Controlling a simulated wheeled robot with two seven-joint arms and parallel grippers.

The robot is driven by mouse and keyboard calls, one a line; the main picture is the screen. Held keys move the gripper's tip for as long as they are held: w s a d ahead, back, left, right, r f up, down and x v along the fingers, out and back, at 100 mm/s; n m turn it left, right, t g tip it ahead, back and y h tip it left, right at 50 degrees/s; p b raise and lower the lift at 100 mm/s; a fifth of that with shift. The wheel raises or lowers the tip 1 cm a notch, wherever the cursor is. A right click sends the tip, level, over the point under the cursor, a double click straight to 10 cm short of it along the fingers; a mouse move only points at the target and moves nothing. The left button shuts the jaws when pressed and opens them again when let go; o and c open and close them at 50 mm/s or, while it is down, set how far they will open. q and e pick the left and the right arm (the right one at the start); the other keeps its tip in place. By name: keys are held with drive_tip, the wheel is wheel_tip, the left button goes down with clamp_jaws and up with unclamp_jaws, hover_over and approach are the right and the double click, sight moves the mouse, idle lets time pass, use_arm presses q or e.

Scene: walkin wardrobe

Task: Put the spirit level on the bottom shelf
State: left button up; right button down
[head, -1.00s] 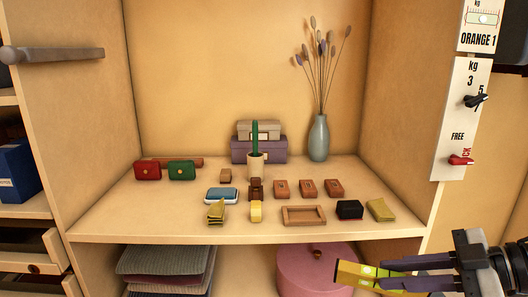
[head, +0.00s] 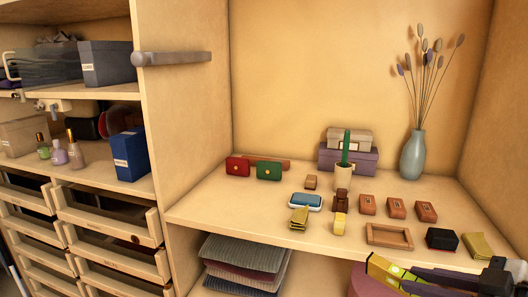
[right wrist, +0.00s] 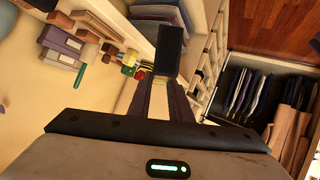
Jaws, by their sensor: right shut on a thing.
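The spirit level (head: 384,270) is a yellow-green bar with light vials, at the lower right of the head view. My right gripper (head: 414,277) is shut on it and holds it in front of the cabinet, near the front edge of the middle shelf (head: 270,238). In the right wrist view a dark block (right wrist: 171,50) shows at the fingertips; I cannot tell if it is the level's end. The lower compartment holds folded cloths (head: 245,255) and a pink round box (head: 358,281), partly hidden. My left gripper is not in view.
Left are drawers (head: 105,225), a blue box (head: 129,155) and a protruding rail (head: 172,58).

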drive_tip(key=shift+w+a+r, duration=0.5)
drive_tip(key=shift+a+r, duration=0.05)
drive_tip(key=shift+a, duration=0.15)
drive_tip(key=a+r+m+t+h+p, duration=0.2)
drive_tip(key=a+r+m+h+p, duration=0.3)
drive_tip(key=r, duration=0.8)
drive_tip(key=shift+w+a+m+h, duration=0.35)
drive_tip(key=shift+a+m+h, duration=0.45)
drive_tip(key=shift+a+h, duration=0.15)
